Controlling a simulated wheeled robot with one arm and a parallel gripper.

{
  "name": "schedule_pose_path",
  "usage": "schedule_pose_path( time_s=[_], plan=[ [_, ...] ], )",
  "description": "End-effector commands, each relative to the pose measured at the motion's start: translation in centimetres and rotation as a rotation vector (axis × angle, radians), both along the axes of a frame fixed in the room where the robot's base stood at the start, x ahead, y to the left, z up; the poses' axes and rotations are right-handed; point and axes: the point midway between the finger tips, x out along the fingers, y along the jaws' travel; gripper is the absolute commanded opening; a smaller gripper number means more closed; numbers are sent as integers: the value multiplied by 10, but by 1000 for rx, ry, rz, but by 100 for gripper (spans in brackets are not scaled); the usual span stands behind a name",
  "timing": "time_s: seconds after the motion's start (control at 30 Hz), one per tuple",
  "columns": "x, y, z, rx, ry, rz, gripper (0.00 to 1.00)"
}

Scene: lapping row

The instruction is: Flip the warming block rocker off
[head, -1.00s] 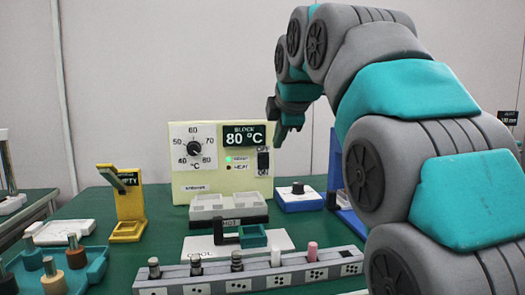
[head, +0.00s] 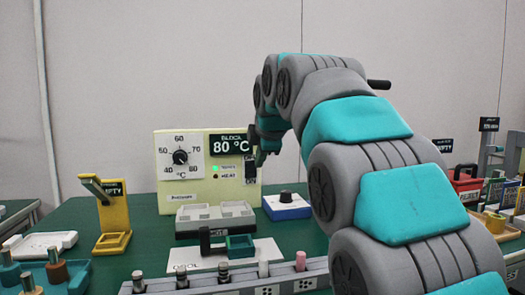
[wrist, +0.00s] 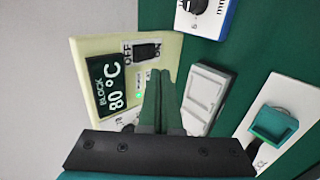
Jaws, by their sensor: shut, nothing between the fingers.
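The warming block is a cream box (head: 205,196) at the back of the green bench. Its dark display (head: 228,145) reads 80 °C, and a green lamp (head: 215,175) is lit. The black rocker (head: 251,172) is at the right of its face, partly covered by my gripper in the head view. In the wrist view the rocker (wrist: 147,52) lies beyond my fingertips, with an OFF label beside it. My gripper (head: 260,162) is shut and empty, close to the rocker. I cannot tell whether it touches it. The rocker's tilt is too small to read.
A pale block tray (head: 215,222) stands before the box, with a blue dial unit (head: 287,205) to its right. A yellow stand (head: 113,215) is at left.

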Motion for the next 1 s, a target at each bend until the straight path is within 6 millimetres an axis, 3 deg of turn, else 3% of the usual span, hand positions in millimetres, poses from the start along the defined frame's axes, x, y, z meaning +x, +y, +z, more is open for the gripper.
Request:
schedule_pose_path(
  time_s=[0.23,0.6,1.0],
  plan=[
    [32,9,-30,-1,3,0,0],
    [60,18,-21,1,-3,1,0],
    [66,19,-21,0,1,-1,0]
  ],
)
